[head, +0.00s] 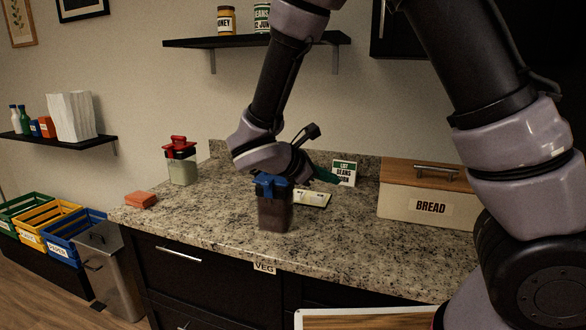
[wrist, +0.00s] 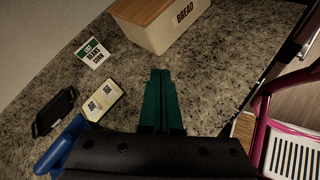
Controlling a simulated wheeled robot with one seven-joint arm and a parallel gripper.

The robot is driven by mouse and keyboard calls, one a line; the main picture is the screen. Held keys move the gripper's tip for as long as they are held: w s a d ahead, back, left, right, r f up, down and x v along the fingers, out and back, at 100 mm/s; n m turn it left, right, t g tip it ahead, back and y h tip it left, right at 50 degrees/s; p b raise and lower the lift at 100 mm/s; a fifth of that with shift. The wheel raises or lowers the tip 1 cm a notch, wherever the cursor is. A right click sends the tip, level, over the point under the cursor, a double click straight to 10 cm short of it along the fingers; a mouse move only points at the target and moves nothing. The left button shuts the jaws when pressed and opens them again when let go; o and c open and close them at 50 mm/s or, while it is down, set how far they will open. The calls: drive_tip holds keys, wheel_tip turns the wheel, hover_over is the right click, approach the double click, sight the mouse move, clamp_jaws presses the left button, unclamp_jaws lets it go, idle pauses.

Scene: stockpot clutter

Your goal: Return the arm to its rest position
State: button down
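My gripper (head: 326,174) is over the granite counter, with its green fingers pointing right. In the wrist view the two green fingers (wrist: 160,98) lie side by side, closed, with nothing visible between them. A dark canister with a blue lid (head: 275,212) stands upright on the counter, just below and in front of my wrist in the head view. Its blue lid or handle (wrist: 60,146) shows at the lower left of the wrist view, beside the gripper and outside the fingers. My arm reaches out from the right, bent high over the counter.
A bread box (head: 430,190) stands right of the gripper. A list sign (head: 344,173), a pale card (head: 312,199) and a dark flat object (wrist: 53,112) are near the gripper. A red-lidded canister (head: 182,163) and orange block (head: 141,200) stand left. A shelf (head: 250,41) hangs above.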

drive_tip(key=s+d+r+m+g+y, duration=0.3)
drive_tip(key=d+m, duration=0.3)
drive_tip(key=s+d+r+m+g+y, duration=0.2)
drive_tip(key=d+r+m+g, duration=0.15)
drive_tip(key=d+m, duration=0.2)
drive_tip(key=s+d+r+m+t+y, duration=0.2)
drive_tip(key=s+r+m+t+y, duration=0.1)
drive_tip(key=r+m, duration=0.3)
drive_tip(key=s+d+r+m+t+y, duration=0.2)
drive_tip(key=s+r+m+t+y, duration=0.1)
drive_tip(key=r+m, duration=0.3)
drive_tip(key=shift+s+d+r+m+y, duration=0.25)
drive_tip(key=shift+s+d+m+y, duration=0.1)
drive_tip(key=shift+s+d+y, duration=0.1)
drive_tip(key=shift+t, duration=0.25)
